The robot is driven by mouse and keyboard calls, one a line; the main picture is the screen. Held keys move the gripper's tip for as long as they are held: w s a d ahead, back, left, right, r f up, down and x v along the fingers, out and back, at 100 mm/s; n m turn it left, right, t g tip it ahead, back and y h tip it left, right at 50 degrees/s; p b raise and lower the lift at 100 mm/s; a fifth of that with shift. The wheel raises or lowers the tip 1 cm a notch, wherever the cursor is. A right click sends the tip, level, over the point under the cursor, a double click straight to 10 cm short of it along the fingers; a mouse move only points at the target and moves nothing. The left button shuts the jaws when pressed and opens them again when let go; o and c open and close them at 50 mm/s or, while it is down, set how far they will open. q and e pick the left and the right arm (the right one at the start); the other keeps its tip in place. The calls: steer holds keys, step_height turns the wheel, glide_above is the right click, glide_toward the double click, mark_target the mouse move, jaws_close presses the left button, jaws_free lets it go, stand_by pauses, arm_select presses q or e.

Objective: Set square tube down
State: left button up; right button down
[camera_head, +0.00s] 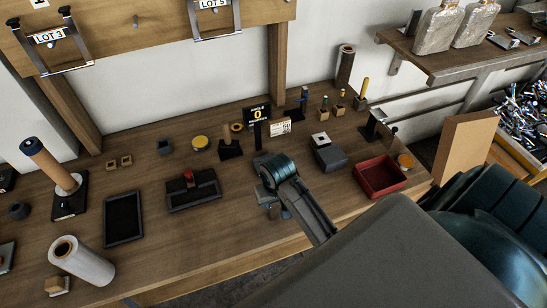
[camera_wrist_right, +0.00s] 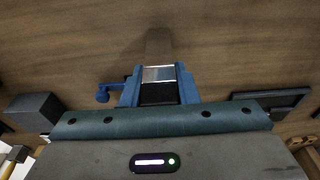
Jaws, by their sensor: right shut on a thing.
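My right gripper (camera_head: 274,207) is low over the front middle of the wooden bench, mostly hidden by its own wrist in the head view. In the right wrist view the two blue fingers of the right gripper (camera_wrist_right: 159,76) are shut on the square tube (camera_wrist_right: 160,73). The tube shows as a short, shiny silver face between the fingertips, with a dark part nearer the camera. A darker strip, perhaps a shadow, lies on the wood beyond it. I cannot tell whether the tube touches the bench. My left gripper is not in view.
The bench (camera_head: 235,248) has bare wood in front of the black tray (camera_head: 122,219) and the dark holder (camera_head: 193,190). A red bin (camera_head: 380,176) and a grey box (camera_head: 327,152) stand right of the gripper. A black sign (camera_head: 257,114) stands behind it.

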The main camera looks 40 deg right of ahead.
steer(key=c, duration=1.1)
jaws_free()
steer(key=r, duration=0.2)
steer(key=r+b, duration=0.1)
steer(key=r, duration=0.2)
steer(key=shift+s+a+r, duration=0.15)
steer(key=shift+s+r, duration=0.2)
steer(key=shift+r, duration=0.05)
steer(key=shift+s+a+r+p, duration=0.1)
steer(key=shift+s+r+p, duration=0.1)
steer(key=shift+r+p, duration=0.7)
steer(key=shift+s+d+r+p, duration=0.15)
steer(key=shift+r+p, duration=0.4)
steer(key=shift+r, duration=0.65)
steer(key=shift+s+a+r+p, duration=0.2)
steer(key=shift+r+p, duration=0.5)
steer(key=shift+r, duration=0.35)
